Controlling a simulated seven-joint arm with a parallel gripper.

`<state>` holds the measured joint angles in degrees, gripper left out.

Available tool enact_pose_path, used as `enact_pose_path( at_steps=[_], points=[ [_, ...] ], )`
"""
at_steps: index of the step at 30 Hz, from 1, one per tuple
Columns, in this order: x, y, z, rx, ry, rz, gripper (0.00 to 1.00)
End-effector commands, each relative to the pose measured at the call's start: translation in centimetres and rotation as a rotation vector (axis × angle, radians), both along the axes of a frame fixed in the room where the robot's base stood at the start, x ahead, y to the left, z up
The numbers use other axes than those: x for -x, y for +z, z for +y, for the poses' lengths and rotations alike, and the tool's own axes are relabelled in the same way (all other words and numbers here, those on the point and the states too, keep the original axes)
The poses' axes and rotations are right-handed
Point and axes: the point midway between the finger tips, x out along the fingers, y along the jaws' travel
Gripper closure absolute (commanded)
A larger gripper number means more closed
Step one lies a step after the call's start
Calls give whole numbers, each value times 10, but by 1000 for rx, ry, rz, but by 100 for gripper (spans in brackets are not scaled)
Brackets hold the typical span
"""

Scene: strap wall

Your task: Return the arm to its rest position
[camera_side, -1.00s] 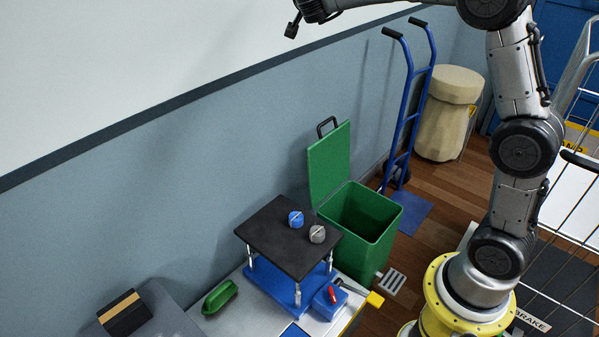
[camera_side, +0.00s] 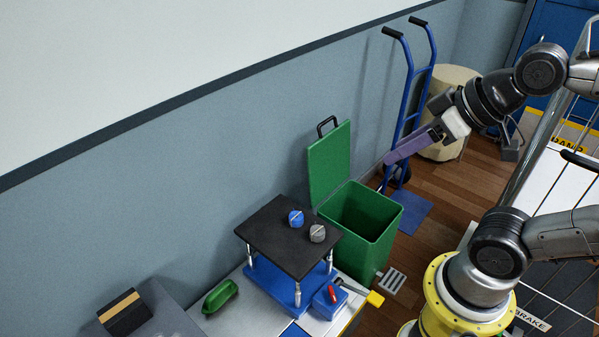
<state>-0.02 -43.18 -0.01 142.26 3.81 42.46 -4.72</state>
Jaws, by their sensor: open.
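My gripper (camera_side: 441,125) is at the right of the side view, in front of the blue hand truck and the beige bin, high above the floor. My arm is folded back to the right above its yellow base. A long purple piece (camera_side: 410,148) extends down and left from the gripper's end; I cannot tell whether it is part of the gripper. The gripper is open, though its fingers are small and hard to make out. It is apart from the table items.
A black-topped stand (camera_side: 275,247) carries a blue knob (camera_side: 296,218) and a grey knob (camera_side: 317,233). An open green bin (camera_side: 372,250) stands beside it. A blue hand truck (camera_side: 408,90) and a beige bin (camera_side: 447,82) stand behind.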

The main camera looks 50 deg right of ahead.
Motion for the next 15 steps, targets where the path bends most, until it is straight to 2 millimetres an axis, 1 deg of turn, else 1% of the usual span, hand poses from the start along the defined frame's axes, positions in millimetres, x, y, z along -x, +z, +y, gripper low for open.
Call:
enact_pose_path(
  at_steps=[1,2,3,6,15],
  points=[
    [12,-14,-4,18,-8,70,53],
    [19,-20,-7,27,-15,104,53],
    [24,-24,-9,33,-24,136,53],
    [33,-28,-11,30,-43,180,53],
    [33,-28,-10,20,-54,184,53]
  ],
)
